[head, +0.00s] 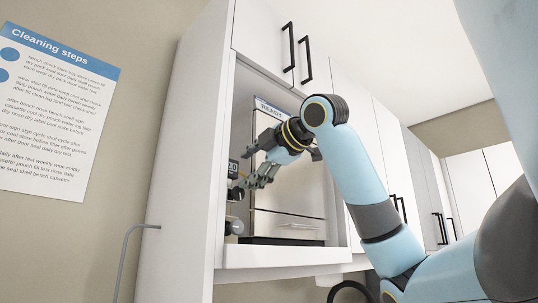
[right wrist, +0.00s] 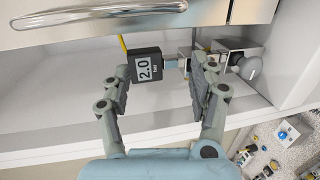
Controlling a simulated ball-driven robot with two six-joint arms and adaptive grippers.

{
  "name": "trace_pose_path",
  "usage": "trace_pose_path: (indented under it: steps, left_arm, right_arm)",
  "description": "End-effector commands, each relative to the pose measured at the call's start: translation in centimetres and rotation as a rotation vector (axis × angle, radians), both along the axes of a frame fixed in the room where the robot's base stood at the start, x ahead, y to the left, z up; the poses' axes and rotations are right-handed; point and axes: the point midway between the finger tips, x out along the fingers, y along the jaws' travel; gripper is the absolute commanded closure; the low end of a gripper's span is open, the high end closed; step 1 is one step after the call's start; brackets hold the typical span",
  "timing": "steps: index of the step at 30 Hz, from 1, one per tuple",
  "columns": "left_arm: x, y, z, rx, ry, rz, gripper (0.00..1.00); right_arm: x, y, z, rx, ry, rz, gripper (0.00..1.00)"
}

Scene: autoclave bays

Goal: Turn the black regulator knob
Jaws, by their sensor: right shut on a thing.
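My right gripper (head: 243,184) reaches into the open cabinet bay at the regulator fittings on the left. My left gripper is not in view.
The steel-fronted autoclave (head: 290,205) stands right beside the fittings, its READY display above. A grey rounded knob (right wrist: 245,66) with metal fittings sits close to the right finger. The bay's side wall (head: 200,120) is close on the left.

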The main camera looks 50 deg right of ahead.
Motion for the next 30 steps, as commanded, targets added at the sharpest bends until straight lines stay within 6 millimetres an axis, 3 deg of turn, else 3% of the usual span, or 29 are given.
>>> trace_pose_path:
  steps: [30]
  left_arm:
    - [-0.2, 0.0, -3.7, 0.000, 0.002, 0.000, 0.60]
  right_arm:
    - [-7.7, 1.0, -0.7, 0.004, 0.012, 0.004, 0.46]
